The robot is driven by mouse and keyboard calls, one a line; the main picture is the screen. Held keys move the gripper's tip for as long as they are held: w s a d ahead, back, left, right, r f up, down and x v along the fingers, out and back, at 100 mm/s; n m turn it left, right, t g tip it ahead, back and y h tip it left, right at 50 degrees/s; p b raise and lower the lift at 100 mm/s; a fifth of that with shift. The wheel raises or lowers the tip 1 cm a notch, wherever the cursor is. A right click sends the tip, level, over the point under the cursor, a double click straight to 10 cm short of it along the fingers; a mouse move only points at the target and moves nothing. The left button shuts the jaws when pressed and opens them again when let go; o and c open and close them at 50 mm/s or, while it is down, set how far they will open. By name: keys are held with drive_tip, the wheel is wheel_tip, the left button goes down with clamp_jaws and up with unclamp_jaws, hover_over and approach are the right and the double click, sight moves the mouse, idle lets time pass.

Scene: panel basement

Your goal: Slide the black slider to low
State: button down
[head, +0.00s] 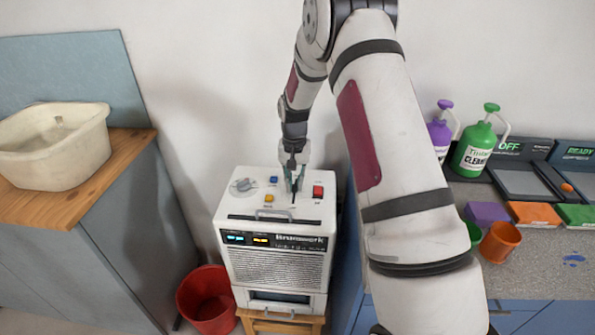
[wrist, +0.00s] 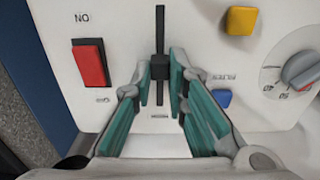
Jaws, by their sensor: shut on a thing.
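The black slider (wrist: 159,66) sits on a dark vertical slot in the white top panel of a boxy machine (head: 276,265). In the wrist view the knob is a little past the middle of the slot, with slot showing above and below it. My gripper (wrist: 160,82) has its teal-padded fingers on both sides of the knob, shut on it. In the head view my gripper (head: 294,184) reaches down onto the machine's top and hides the knob. Small labels at the slot are too blurred to read.
A red rocker switch (wrist: 90,63), a yellow button (wrist: 241,20), a blue button (wrist: 221,98) and a grey dial (wrist: 301,70) surround the slot. A red bucket (head: 207,302) stands left of the machine. A counter with bottles (head: 474,150) is at right.

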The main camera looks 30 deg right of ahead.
sight(293, 201)
drive_tip(key=s+a, duration=0.1)
drive_tip(key=s+a+p, duration=0.1)
drive_tip(key=s, duration=0.1)
drive_tip(key=shift+r, duration=0.1)
drive_tip(key=shift+s+a, duration=0.25)
drive_tip(key=shift+s, duration=0.1)
drive_tip(key=c, duration=1.6)
unclamp_jaws()
drive_tip(key=shift+o, duration=0.2)
wheel_tip(293, 201, up, 12)
